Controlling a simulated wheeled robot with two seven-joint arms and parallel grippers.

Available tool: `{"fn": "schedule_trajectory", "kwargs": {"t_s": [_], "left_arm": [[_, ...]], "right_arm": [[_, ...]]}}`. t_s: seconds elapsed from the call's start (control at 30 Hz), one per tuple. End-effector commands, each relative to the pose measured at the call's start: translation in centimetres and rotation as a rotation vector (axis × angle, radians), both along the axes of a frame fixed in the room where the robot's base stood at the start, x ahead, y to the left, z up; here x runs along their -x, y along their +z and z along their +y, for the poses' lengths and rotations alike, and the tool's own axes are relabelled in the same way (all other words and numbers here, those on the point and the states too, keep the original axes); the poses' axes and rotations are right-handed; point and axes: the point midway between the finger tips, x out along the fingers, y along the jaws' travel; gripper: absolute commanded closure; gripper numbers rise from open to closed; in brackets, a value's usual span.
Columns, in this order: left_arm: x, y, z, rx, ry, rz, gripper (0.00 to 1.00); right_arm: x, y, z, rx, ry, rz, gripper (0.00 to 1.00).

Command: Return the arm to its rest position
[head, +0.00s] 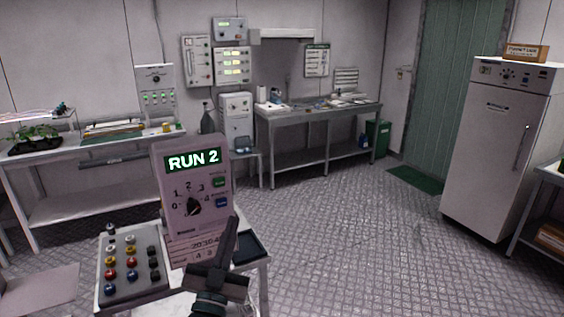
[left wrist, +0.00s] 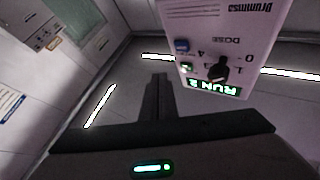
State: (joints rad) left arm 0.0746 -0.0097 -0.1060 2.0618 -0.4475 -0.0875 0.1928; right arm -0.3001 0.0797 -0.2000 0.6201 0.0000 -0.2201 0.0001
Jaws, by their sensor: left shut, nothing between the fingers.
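My left gripper (head: 230,240) is in the lower middle of the head view, in front of the lower right part of a white control box. Its fingers are shut with nothing between them, and they also show in the left wrist view (left wrist: 158,80). The control box (head: 165,185) has a lit display reading "RUN 2", a dark dial and green and blue buttons. The box shows upside down in the left wrist view (left wrist: 240,35), beside the fingertips. I cannot tell whether the gripper touches it. My right gripper is not in view.
A panel of coloured knobs (head: 105,290) lies left of the box on the same small table. A dark tray (head: 248,247) lies to its right. A bench (head: 275,122) stands at the back and a white fridge (head: 485,150) at the right. The floor (head: 360,240) between is clear.

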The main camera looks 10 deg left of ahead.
Motion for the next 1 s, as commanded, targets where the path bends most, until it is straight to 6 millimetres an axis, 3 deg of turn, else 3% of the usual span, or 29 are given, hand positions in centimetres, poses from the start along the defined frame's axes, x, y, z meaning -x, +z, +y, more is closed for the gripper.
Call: {"fn": "schedule_trajectory", "kwargs": {"t_s": [0.17, 0.27, 0.43, 0.57, 0.77, 1.0], "left_arm": [[-1.1, -4.3, -0.3, -0.003, -0.007, 0.079, 1.0], [-2.0, -8.6, -0.5, -0.003, -0.013, 0.159, 1.0], [-2.8, -18.6, -0.9, -0.006, -0.026, 0.338, 1.0], [-2.2, -26.9, -1.1, -0.007, -0.034, 0.484, 1.0], [0.7, -39.2, -1.1, -0.01, -0.042, 0.703, 1.0], [7.3, -53.0, -0.5, -0.013, -0.041, 0.962, 1.0]], "right_arm": [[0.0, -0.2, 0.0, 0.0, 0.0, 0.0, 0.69], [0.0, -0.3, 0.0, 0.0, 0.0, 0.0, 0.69], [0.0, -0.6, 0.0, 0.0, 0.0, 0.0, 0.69], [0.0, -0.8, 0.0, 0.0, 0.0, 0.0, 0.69], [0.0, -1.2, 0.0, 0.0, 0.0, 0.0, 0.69], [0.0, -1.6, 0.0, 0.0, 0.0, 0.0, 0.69]]}}
